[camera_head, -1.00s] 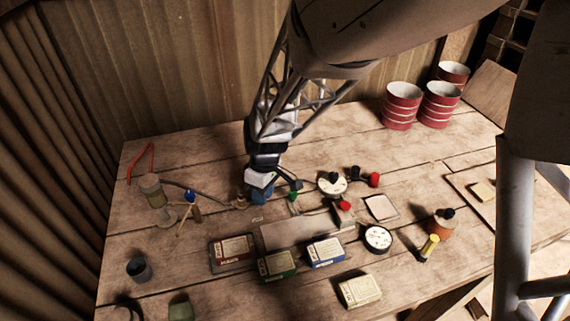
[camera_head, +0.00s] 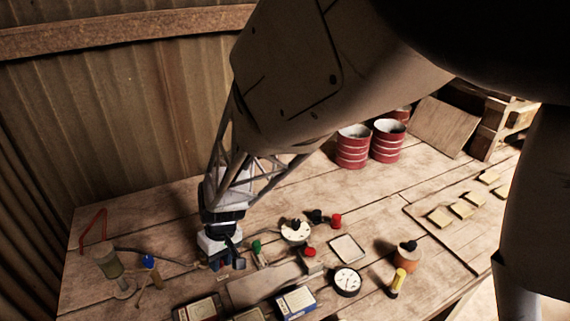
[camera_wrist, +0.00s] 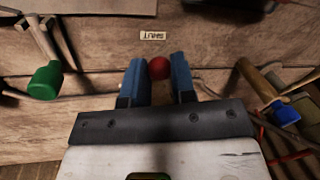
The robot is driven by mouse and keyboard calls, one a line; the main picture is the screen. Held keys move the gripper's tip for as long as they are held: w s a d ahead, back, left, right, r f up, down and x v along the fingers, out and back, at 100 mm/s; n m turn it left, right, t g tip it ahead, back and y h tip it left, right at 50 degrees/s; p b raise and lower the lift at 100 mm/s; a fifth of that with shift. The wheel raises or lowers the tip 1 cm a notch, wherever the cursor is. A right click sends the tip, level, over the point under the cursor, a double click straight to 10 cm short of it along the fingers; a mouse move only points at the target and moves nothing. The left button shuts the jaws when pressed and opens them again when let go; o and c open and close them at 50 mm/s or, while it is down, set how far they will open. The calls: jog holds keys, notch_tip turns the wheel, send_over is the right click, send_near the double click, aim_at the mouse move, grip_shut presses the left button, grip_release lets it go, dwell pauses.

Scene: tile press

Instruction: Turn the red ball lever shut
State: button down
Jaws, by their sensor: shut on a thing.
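The red ball (camera_wrist: 159,68) of the lever sits between the two blue fingers of my gripper (camera_wrist: 159,72) in the wrist view. My gripper is shut on it, though the finger contact is partly unclear. A small label reading SHUT (camera_wrist: 155,36) lies on the wood just beyond the fingertips, upside down in that view. In the head view my gripper (camera_head: 228,263) is low over the table at the left middle, and it hides the held ball.
A green knob (camera_head: 257,247) is close on the right in the head view; a blue-topped lever (camera_head: 149,262) is to the left. Two other red knobs (camera_head: 310,252) (camera_head: 336,221), a round gauge (camera_head: 347,281) and boxes (camera_head: 295,302) are nearby. Red cans (camera_head: 353,147) stand behind.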

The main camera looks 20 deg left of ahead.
jog(key=c, duration=1)
grip_release()
jog(key=shift+o, duration=0.2)
jog(key=shift+w+n, duration=0.1)
jog(key=shift+n, duration=0.2)
